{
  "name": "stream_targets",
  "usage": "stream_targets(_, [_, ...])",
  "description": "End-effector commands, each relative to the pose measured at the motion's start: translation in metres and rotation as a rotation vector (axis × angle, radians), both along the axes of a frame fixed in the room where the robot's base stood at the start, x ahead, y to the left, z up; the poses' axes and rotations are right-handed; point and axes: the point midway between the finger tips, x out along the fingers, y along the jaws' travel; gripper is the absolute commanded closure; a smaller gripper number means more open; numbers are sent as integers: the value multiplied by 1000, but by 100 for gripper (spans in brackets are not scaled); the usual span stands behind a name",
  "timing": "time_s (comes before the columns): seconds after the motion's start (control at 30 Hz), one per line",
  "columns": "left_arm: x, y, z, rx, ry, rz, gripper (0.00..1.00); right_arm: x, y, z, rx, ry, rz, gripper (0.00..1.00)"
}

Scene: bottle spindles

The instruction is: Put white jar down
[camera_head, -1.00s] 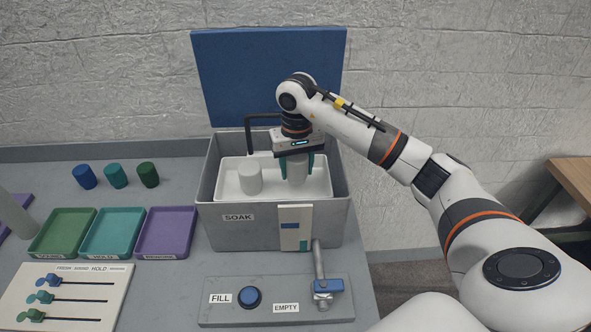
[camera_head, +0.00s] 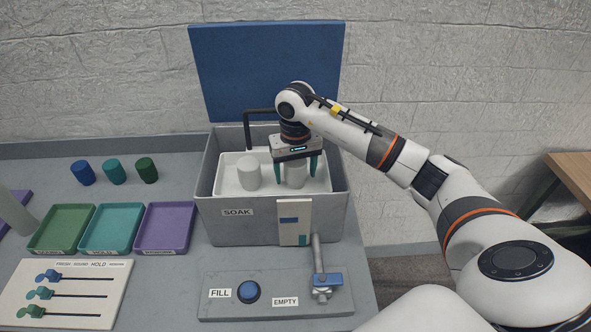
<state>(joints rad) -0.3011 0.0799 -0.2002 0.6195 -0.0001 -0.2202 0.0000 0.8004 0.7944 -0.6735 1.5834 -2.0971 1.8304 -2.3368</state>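Two plain white jars stand upright in the white inner tray (camera_head: 270,196) of the grey SOAK box (camera_head: 228,226). The left white jar (camera_head: 248,174) stands clear of my gripper. The right white jar (camera_head: 295,176) is between the green fingers of my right gripper (camera_head: 296,178). The fingers are spread, with a visible gap on the jar's left side and a smaller one on its right. The jar's base appears to rest in the tray. My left gripper is out of view.
A raised blue lid (camera_head: 268,70) stands behind the box. Green (camera_head: 62,229), teal (camera_head: 112,229) and purple (camera_head: 166,229) trays lie to its left, with blue, teal and green cylinders behind. A panel with a FILL button (camera_head: 249,291) and a lever (camera_head: 319,268) is in front.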

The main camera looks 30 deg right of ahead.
Motion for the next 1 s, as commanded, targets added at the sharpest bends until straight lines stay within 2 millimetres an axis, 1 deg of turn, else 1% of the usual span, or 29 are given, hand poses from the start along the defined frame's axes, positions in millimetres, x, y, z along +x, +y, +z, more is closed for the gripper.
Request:
stream_targets(0.23, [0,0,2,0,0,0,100,0,0,2,0,0,0,29])
stream_targets(0.37, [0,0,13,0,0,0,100,0,0,12,1,0,-1,29])
stream_targets(0.43, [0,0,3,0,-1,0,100,2,0,18,-1,-7,0,29])
stream_targets(0.57, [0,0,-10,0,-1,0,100,2,-1,47,-1,-9,0,29])
stream_targets(0.7, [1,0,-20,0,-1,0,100,1,0,82,0,-7,0,29])
stream_targets(0.73, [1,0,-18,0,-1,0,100,1,-1,89,-1,-7,0,29])
stream_targets(0.8, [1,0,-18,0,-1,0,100,1,-1,102,-2,-6,-2,29])
stream_targets(0.9, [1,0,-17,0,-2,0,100,1,-1,115,-1,-3,-1,29])
stream_targets(1.0, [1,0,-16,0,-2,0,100,1,0,123,-1,-2,0,29])
